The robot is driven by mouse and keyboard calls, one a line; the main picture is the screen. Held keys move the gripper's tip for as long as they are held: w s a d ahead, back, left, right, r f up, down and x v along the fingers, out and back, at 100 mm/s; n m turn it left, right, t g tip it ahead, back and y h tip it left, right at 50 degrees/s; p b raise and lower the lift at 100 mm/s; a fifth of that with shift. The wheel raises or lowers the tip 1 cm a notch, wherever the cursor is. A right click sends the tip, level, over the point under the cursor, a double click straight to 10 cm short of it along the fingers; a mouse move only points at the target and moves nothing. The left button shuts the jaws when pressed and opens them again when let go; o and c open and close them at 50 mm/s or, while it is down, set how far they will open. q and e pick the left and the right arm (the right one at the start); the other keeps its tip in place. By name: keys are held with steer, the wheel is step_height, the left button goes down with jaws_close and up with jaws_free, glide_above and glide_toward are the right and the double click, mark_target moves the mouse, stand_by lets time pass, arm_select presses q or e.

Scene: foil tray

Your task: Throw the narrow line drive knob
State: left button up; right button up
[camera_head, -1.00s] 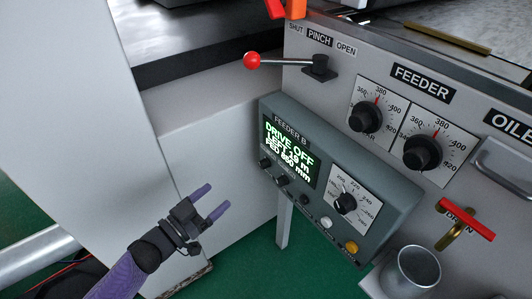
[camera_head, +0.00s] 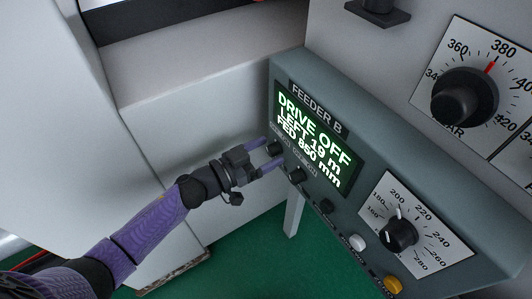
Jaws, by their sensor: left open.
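The grey FEEDER B box (camera_head: 440,190) fills the right half of the view. Its lit display (camera_head: 315,140) reads DRIVE OFF, LEFT 19 m, FED 850 mm. Below the display is a row of small dark knobs: a first knob (camera_head: 276,148), a second knob (camera_head: 297,174) and a third one (camera_head: 327,206). Their labels are too small to read, so I cannot tell which is the narrow line drive knob. My left gripper (camera_head: 274,153) is open, with its purple fingertips at either side of the first knob; I cannot tell whether they touch it. My right gripper is not in view.
A dial with a black knob (camera_head: 400,235) sits right of the display. A white button (camera_head: 357,242) and a yellow button (camera_head: 393,284) are lower down. A larger dial knob (camera_head: 464,98) is on the machine behind. Green floor (camera_head: 255,245) lies below.

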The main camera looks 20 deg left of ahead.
arm_select(q)
steer(key=shift+c, duration=1.4)
jaws_close()
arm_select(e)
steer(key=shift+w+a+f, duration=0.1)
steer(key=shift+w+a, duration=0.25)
